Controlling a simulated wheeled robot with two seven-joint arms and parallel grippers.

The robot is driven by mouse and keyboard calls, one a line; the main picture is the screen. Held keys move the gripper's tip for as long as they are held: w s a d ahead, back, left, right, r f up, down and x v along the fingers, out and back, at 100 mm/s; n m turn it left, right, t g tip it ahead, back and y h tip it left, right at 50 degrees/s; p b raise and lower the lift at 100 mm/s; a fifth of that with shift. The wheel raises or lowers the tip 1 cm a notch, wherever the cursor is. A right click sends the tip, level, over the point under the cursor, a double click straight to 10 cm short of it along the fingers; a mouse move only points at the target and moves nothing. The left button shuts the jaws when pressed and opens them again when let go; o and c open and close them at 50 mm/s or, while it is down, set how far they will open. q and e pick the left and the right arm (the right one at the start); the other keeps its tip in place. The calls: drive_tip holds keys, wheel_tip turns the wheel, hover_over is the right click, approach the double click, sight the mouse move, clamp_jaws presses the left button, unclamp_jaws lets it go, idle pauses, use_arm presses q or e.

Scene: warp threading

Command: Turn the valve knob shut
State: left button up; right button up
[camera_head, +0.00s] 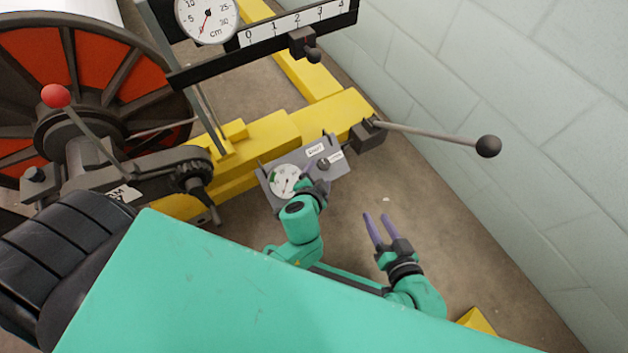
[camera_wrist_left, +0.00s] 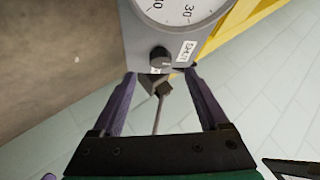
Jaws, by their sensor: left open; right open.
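The valve knob is small, round and black. In the head view the knob (camera_head: 323,164) sits on a grey gauge panel (camera_head: 272,192). In the left wrist view the knob (camera_wrist_left: 160,56) is beside a white label reading SHUT (camera_wrist_left: 187,51), under the dial. My left gripper (camera_head: 317,174) is at the panel, its fingers open. In the left wrist view its fingertips (camera_wrist_left: 159,76) are spread on either side just below the knob; I cannot tell whether they touch it. My right gripper (camera_head: 376,216) is open and empty, lower right of the panel, over the floor.
A long lever with a black ball (camera_head: 488,146) juts right from the yellow frame (camera_head: 345,106). A scale bar (camera_head: 270,35) hangs above. A red-knobbed lever (camera_head: 56,96) and large reel (camera_head: 110,50) stand left. A block wall (camera_head: 545,130) borders the right; floor between is clear.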

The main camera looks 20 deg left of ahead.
use_arm(q)
drive_tip(key=p+v, duration=0.1)
drive_tip(key=v, duration=0.6)
drive_tip(key=shift+s+r+p, duration=0.3)
use_arm(e)
drive_tip(key=shift+d+r+g, duration=0.25)
drive_tip(key=shift+r+g, duration=0.05)
drive_tip(key=shift+r, duration=0.25)
drive_tip(key=shift+d+r+g, duration=0.2)
drive_tip(key=shift+r+g, duration=0.1)
drive_tip(key=shift+r, duration=0.25)
